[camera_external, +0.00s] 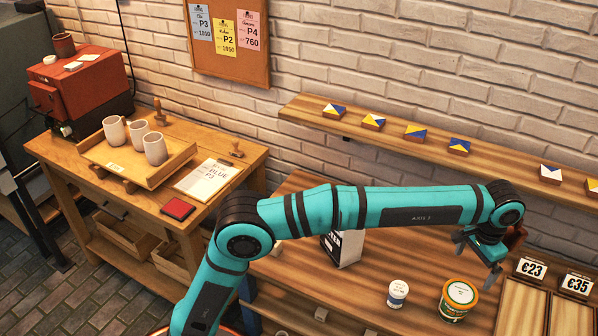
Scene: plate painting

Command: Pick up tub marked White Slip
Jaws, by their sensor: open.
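Two tubs stand on the wooden counter (372,268). One is a small white tub (397,293) with a light lid and a small dark label. The writing on both is too small to read, so I cannot tell which is marked White Slip. My gripper (477,257) is open and appears empty, above and slightly right of the wider tub, apart from both tubs. My arm reaches across the counter from the lower left.
A white box with dark lettering (345,249) stands on the counter, partly behind my arm. Price cards (530,268) and wooden trays (522,305) are at the right. A wall shelf (393,143) with several painted tiles runs behind. A side table (150,192) holds mugs.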

